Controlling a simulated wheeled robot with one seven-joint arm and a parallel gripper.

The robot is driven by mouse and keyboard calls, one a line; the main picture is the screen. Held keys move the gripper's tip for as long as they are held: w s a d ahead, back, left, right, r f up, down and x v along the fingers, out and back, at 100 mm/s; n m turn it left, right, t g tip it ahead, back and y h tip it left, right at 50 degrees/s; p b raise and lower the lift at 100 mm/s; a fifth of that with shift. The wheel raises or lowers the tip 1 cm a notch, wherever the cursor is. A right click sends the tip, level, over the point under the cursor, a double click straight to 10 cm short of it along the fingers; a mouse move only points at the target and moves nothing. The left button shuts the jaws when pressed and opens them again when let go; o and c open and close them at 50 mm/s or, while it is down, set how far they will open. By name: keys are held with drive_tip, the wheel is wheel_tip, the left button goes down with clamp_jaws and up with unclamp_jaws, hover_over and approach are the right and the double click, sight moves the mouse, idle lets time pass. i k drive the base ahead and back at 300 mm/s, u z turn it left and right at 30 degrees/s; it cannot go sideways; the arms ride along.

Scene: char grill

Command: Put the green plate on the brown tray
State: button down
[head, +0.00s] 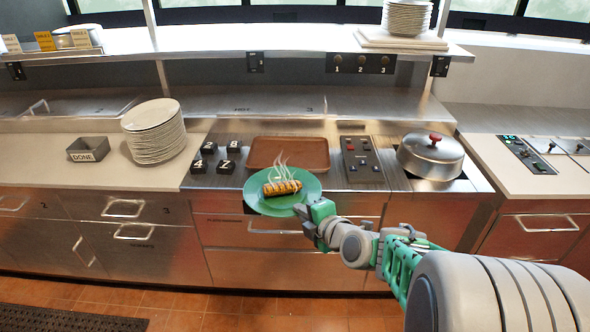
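The green plate (259,207) is in the middle of the head view, with steaming brown grilled food (282,188) on it. My gripper (312,213) is at the plate's lower right rim and appears shut on it, though the fingertips are partly hidden. The plate is held at the counter's front edge, in front of the drawers. The brown tray (262,152) lies on the steel counter just behind the plate. The plate overlaps the tray's front edge in the picture. The visible part of the tray is empty.
Numbered black blocks (198,167) stand left of the tray. A control panel (362,160) and a lidded pan (430,156) are to its right. A tall stack of white plates (154,132) and a DONE box (88,150) stand farther left. A shelf (260,42) runs above.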

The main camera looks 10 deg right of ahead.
sight(280, 154)
drive_tip(key=u, duration=0.5)
drive_tip(key=i, duration=0.55)
drive_tip(key=u, duration=0.9)
drive_tip(key=i, duration=0.8)
drive_tip(key=u, duration=0.1)
